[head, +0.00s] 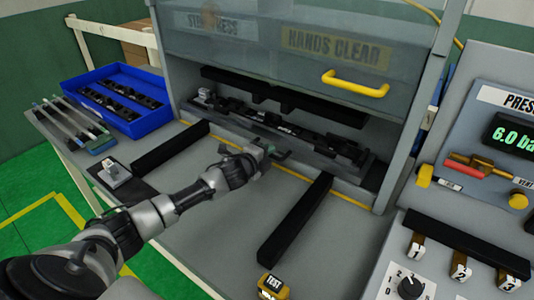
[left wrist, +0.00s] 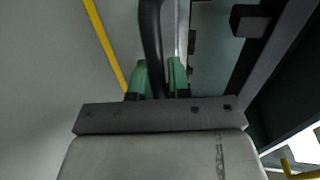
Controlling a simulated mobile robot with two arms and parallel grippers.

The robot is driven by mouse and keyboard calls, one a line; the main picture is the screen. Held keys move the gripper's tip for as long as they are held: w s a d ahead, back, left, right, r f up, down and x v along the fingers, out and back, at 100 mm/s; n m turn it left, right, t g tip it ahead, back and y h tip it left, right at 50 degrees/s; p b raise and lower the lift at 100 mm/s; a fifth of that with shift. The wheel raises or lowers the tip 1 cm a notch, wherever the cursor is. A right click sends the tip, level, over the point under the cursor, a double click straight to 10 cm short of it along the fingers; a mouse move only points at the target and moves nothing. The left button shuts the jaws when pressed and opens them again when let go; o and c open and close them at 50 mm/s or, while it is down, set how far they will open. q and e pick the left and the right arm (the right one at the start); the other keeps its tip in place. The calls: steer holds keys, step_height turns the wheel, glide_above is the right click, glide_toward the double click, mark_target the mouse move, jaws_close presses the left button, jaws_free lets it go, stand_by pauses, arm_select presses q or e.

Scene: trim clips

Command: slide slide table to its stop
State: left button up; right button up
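The slide table (head: 335,171) is a grey plate carrying a row of dark clip fixtures, set inside the press opening in the head view. A dark handle sticks out from its front edge; it shows as a black curved bar (left wrist: 152,35) in the left wrist view. My left gripper (head: 268,149) is at this handle. Its green fingertips (left wrist: 158,76) stand on both sides of the bar and appear closed on it. The gripper partly hides the handle in the head view. My right gripper is not in view.
A raised guard with a yellow handle (head: 355,83) is above. A blue bin (head: 115,98) stands left, a control panel (head: 490,130) right.

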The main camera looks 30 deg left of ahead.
arm_select(q)
steer(key=o, duration=0.3)
steer(key=shift+w, duration=0.2)
steer(key=shift+o, duration=0.2)
steer(key=b+v, duration=0.1)
steer(key=v, duration=0.8)
steer(key=shift+s+f, duration=0.1)
steer(key=shift+f, duration=0.05)
steer(key=shift+v, duration=0.85)
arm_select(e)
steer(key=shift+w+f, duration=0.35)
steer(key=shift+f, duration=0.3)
arm_select(q)
steer(key=shift+r, duration=0.2)
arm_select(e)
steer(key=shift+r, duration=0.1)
